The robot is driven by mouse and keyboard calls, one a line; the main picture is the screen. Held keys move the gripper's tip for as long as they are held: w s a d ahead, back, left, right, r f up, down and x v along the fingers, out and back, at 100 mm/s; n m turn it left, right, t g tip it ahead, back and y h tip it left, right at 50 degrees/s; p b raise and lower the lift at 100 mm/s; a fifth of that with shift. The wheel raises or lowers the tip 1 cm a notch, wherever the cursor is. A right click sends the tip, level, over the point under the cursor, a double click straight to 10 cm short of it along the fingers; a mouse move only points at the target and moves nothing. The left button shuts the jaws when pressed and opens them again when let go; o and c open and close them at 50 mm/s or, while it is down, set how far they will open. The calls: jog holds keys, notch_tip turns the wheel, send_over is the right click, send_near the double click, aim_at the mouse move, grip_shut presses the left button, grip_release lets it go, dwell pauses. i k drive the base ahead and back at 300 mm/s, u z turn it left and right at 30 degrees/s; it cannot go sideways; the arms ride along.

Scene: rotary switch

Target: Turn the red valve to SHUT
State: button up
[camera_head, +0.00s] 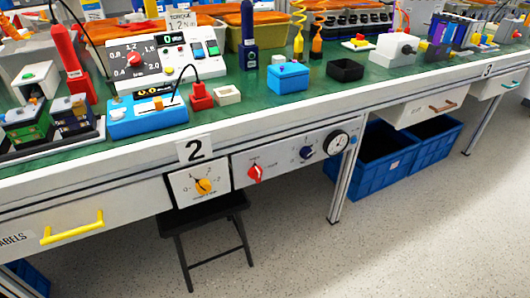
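The red valve (255,173) is a small red knob on the grey front panel (279,173) below the bench edge, right of the label 2. Its handle looks close to upright. Small red lettering sits above and to its right, too small to read. A dark blue knob (307,152) and a round black-rimmed gauge (335,143) are to its right on the same panel. My gripper is not in view.
A yellow knob (204,186) is on a white panel left of the valve. A black stool (204,222) stands below. Blue crates (384,160) sit under the bench at right. The green benchtop is crowded; the speckled floor in front is clear.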

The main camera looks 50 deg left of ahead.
aim_at(256, 171)
jog(key=u, duration=1.7)
